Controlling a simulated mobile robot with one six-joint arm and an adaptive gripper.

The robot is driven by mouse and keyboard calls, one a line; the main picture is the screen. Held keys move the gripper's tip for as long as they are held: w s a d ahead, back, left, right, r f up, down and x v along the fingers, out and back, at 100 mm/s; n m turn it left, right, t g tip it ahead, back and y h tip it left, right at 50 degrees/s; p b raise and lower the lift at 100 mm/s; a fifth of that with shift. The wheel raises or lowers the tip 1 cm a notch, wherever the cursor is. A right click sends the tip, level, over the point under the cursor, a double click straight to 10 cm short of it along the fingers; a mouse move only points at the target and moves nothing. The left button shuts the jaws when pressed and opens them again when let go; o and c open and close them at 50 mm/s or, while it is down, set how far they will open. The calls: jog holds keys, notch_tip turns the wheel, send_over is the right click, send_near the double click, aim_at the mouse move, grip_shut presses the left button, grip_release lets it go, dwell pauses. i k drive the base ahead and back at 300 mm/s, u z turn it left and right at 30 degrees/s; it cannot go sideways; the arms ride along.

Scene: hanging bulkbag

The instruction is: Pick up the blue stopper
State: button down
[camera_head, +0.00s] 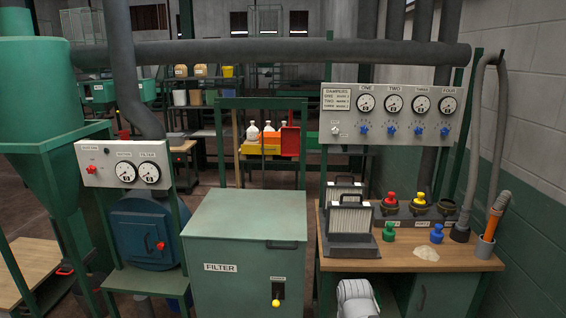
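The blue stopper (437,234) stands upright on the wooden worktop of the bench (470,263) at the right. It is small, with a round knob on a wider base. A green stopper (388,232) stands on the same worktop to its left. Behind them, a red stopper (391,201) and a yellow stopper (419,202) sit in a row of dark round ports. The port to the right of the yellow one (446,207) has no stopper showing. A pale patch of powder (426,253) lies just in front of the blue stopper.
Two pleated filters (350,217) stand on the worktop's left part. A gauge panel (391,113) hangs above. A green FILTER cabinet (245,245) stands left of the bench.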

aim_at(436, 236)
jog(key=z, duration=0.1)
jog(key=i, duration=1.55)
jog(key=z, duration=1.2)
